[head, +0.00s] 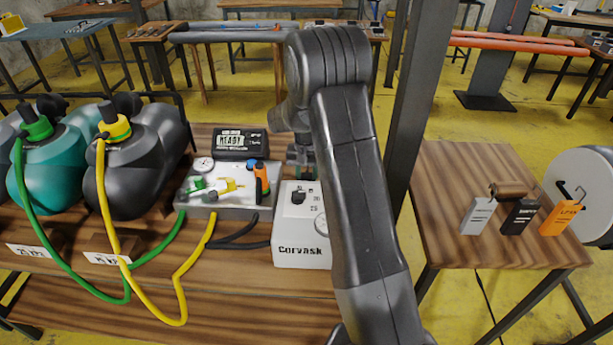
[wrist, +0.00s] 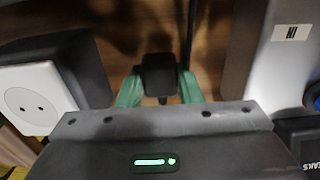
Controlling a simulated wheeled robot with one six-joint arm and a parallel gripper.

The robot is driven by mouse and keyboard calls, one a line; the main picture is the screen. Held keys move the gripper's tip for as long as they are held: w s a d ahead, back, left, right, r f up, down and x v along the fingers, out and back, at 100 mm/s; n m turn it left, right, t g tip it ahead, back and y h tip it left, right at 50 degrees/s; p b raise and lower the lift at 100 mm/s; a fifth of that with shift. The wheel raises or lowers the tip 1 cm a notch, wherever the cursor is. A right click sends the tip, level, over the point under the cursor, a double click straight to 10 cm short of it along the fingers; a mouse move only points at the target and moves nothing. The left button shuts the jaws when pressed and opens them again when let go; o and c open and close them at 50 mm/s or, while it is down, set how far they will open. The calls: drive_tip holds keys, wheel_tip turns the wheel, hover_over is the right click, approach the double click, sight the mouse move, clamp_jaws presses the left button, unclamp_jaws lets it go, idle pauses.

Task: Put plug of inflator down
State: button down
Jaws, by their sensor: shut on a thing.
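The plug (wrist: 158,75) is a small black block, seen in the wrist view between the green fingertips of my gripper (wrist: 158,90). My gripper is shut on it, above a brown wooden surface. In the head view my gripper (head: 301,160) is partly hidden by my arm, just behind the white inflator box (head: 300,252) marked Corvask. I cannot make out the plug there. A white two-hole socket (wrist: 32,106) on a dark housing is left of my gripper in the wrist view.
A grey tray (head: 222,205) with gauge and nozzles lies left of the inflator. A black READY display (head: 241,143) stands behind it. Yellow (head: 180,290) and green hoses run to boats at left. A dark post (head: 412,100) stands right of my arm.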

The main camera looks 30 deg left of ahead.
sight(306, 176)
drive_tip(key=shift+f, duration=0.15)
drive_tip(key=shift+f+b, duration=0.45)
drive_tip(key=shift+f, duration=0.15)
drive_tip(key=c, duration=1)
unclamp_jaws()
drive_tip(key=shift+r, duration=0.15)
wheel_tip(306, 176, up, 13)
wheel_tip(306, 176, down, 13)
drive_tip(key=shift+f, duration=0.2)
drive_tip(key=shift+r, duration=0.35)
drive_tip(key=shift+f, duration=0.15)
